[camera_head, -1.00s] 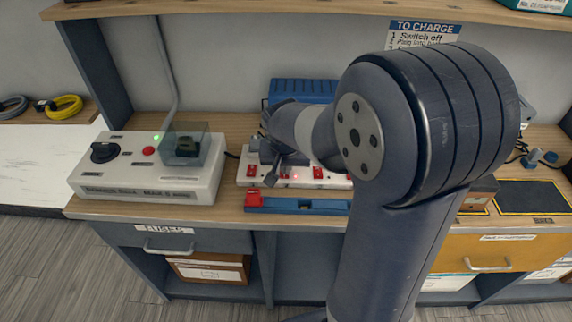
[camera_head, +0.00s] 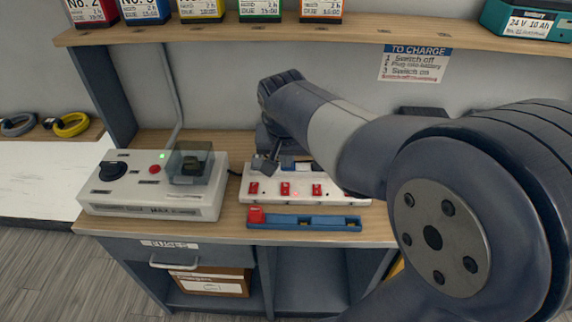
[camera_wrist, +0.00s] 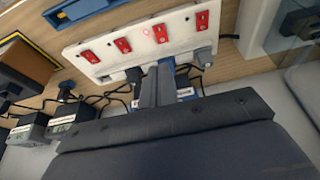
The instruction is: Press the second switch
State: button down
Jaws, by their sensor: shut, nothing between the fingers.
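A white power strip (camera_head: 345,197) with a row of red rocker switches lies on the wooden bench. In the head view, the second switch from the left (camera_head: 285,189) has a small red light glowing just right of it. The wrist view looks from the opposite side, and there this switch (camera_wrist: 163,35) is second from the right. My gripper (camera_wrist: 158,68) is shut and empty, its fingertips by the strip's socket side, apart from the red switches. In the head view my gripper (camera_head: 267,163) is over the strip's back left part; my arm hides the strip's right end.
A white device with a black knob (camera_head: 112,170) and clear cover (camera_head: 190,161) stands left of the strip. A blue tray (camera_head: 330,223) lies in front. Dark plugs (camera_wrist: 203,52) and cables crowd the strip's socket side. A shelf (camera_head: 350,37) with battery boxes hangs above.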

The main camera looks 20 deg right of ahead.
jog(key=shift+s+r, duration=0.1)
jog(key=shift+r, duration=0.15)
jog(key=p, duration=0.1)
jog(key=w+p, duration=0.1)
jog(key=p, duration=0.1)
jog(key=shift+w+d+r+p, duration=0.15)
jog(key=shift+w+r+p, duration=0.05)
jog(key=shift+w+p, duration=0.1)
dwell(0.3)
send_near(286, 184)
jog(key=x, duration=0.5)
jog(key=shift+w+f, duration=0.2)
jog(key=shift+f, duration=0.55)
